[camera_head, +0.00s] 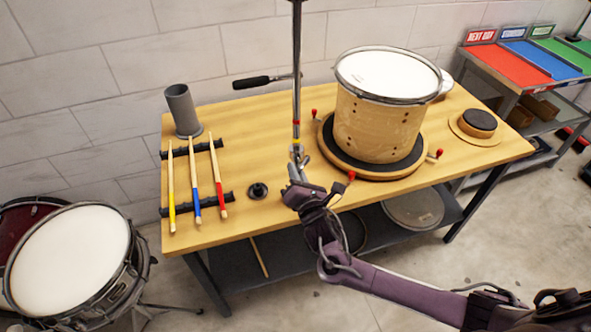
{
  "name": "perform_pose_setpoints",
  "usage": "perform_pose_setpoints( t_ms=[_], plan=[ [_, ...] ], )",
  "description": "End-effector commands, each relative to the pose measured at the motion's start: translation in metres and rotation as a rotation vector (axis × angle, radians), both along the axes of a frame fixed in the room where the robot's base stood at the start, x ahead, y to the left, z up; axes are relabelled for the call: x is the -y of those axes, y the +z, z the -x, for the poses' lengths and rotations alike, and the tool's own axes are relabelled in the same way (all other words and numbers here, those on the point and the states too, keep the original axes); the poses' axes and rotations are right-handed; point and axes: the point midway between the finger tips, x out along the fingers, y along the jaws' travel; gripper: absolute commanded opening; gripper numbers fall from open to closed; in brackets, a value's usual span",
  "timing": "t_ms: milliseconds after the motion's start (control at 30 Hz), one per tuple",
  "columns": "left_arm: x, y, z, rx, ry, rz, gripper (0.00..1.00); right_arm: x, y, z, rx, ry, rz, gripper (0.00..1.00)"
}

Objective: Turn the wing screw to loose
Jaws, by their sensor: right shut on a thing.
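My left gripper does not show.
A drum (388,85) stands on a round dark pad with red-knobbed clamps right of the rod. Drumsticks (195,185) lie on a rack at left, near a grey cup (183,110). A small black knob (258,190) is on the wooden bench (270,222). A snare drum (70,255) stands lower left.

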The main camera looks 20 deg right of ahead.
Motion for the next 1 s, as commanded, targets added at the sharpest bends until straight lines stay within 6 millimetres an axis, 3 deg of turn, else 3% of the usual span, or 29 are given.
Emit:
perform_pose_setpoints(
  t_ms=[433, 467, 633, 1000],
  plan=[
    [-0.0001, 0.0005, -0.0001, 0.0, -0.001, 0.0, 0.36, 0.0001, -0.0009, 0.0001, 0.0, 0.001, 0.01, 0.0],
    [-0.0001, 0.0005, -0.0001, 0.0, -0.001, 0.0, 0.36, 0.0, -0.001, 0.0001, 0.0, 0.001, 0.01, 0.11],
    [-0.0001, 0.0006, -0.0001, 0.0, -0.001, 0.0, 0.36, 0.0, -0.0009, 0.0001, 0.0, 0.001, 0.009, 0.32],
    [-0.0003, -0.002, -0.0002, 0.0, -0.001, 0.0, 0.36, 0.0007, -0.0022, 0.0084, 0.0, 0.001, 0.01, 0.32]
  ],
)
